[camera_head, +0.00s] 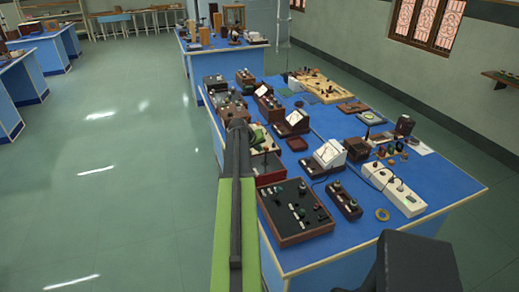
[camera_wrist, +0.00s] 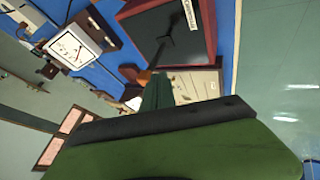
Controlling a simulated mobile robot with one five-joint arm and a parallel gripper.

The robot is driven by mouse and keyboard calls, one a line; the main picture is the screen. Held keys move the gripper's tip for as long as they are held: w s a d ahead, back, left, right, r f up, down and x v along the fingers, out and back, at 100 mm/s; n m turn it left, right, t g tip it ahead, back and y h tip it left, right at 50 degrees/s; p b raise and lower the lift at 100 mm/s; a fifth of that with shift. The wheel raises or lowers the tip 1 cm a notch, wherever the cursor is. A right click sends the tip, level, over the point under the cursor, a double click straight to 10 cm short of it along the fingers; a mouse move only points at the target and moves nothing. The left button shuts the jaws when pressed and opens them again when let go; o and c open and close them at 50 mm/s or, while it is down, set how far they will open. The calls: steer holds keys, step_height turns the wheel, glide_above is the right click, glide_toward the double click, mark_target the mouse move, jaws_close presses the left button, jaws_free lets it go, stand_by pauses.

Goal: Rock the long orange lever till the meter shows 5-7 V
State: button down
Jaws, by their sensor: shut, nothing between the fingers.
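My gripper (camera_wrist: 157,92) shows in the wrist view as shut green fingers with nothing between them. A small orange piece (camera_wrist: 145,77) shows just beyond the fingertips; I cannot tell whether it is part of the long orange lever or whether they touch. A dark red box with a black top (camera_wrist: 160,30) lies beyond, with a label at its edge. A white-faced meter (camera_wrist: 75,46) with a needle is at the upper left; its reading is too small to tell. In the head view, the red box (camera_head: 268,178) stands partly behind my arm.
The blue bench (camera_head: 440,185) is crowded. A black-topped panel (camera_head: 297,212) stands near its front left, a white socket strip (camera_head: 395,190) to the right. Another white-faced meter (camera_head: 329,154) stands mid-bench. The green floor (camera_head: 120,200) at left is clear.

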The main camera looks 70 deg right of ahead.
steer(key=shift+w+a+f, duration=0.2)
steer(key=shift+w+a, duration=0.2)
steer(key=shift+w, duration=0.05)
